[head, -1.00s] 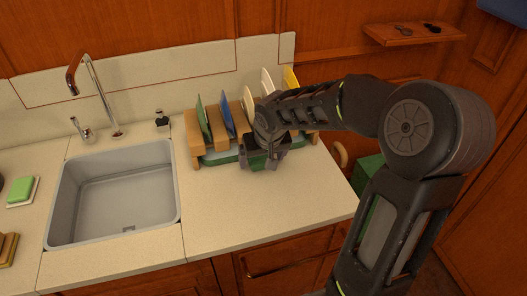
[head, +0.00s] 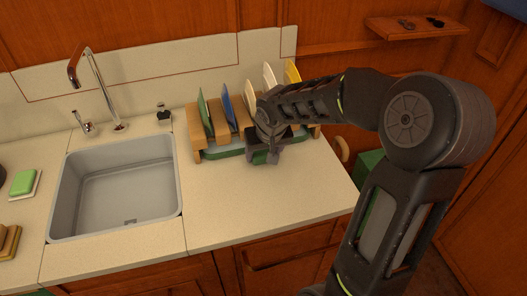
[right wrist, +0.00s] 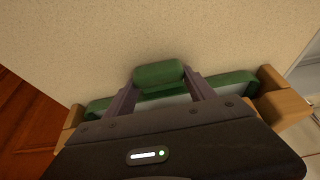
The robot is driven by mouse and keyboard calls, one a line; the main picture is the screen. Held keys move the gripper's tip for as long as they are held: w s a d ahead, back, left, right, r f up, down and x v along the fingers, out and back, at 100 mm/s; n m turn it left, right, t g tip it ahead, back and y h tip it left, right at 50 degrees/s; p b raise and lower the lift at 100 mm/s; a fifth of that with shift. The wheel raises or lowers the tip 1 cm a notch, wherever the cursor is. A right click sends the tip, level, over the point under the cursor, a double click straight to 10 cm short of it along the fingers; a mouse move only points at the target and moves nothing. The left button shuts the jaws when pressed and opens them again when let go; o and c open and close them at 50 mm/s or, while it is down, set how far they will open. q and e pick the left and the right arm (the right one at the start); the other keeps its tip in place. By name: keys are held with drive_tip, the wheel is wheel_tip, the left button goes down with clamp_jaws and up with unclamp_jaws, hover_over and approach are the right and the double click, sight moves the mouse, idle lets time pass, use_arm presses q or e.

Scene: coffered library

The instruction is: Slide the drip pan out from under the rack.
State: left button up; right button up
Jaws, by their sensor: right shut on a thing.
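The drip pan (head: 227,153) is a shallow tray with a green rim and pale inside, low under the wooden dish rack (head: 196,133). Its green handle (right wrist: 158,75) sits at the front, between my right gripper's fingers in the wrist view. My right gripper (head: 265,152) is shut on this handle at the front of the rack, and its body hides part of the pan. The rack holds upright plates: green (head: 204,112), blue (head: 228,107), cream and yellow (head: 292,72). My left gripper is out of view.
The counter (head: 265,200) in front of the rack is clear, down to its front edge. A sink (head: 115,190) with a tall faucet (head: 100,88) lies to the left. A small dark-topped bottle (head: 163,116) stands near the rack.

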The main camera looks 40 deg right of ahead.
sight(272, 182)
drive_tip(key=c, duration=0.5)
drive_tip(key=shift+s, duration=0.1)
drive_tip(key=shift+s+a+b, duration=0.2)
drive_tip(key=shift+s+b, duration=0.05)
drive_tip(key=shift+s, duration=0.25)
drive_tip(key=shift+s+a+b, duration=0.2)
drive_tip(key=shift+s+b, duration=0.05)
drive_tip(key=shift+s, duration=0.25)
drive_tip(key=shift+s+a, duration=0.2)
drive_tip(key=shift+s, duration=0.35)
drive_tip(key=shift+s+a, duration=0.15)
drive_tip(key=shift+s, duration=0.35)
drive_tip(key=shift+s+b, duration=0.1)
drive_tip(key=shift+b, duration=0.2)
drive_tip(key=shift+s+a, duration=0.2)
drive_tip(key=shift+s, duration=0.3)
drive_tip(key=shift+s+a, duration=0.2)
drive_tip(key=shift+s, duration=0.3)
drive_tip(key=shift+s+a+b, duration=0.2)
drive_tip(key=shift+s, duration=0.35)
drive_tip(key=shift+s+a+b, duration=0.2)
drive_tip(key=shift+s, duration=0.35)
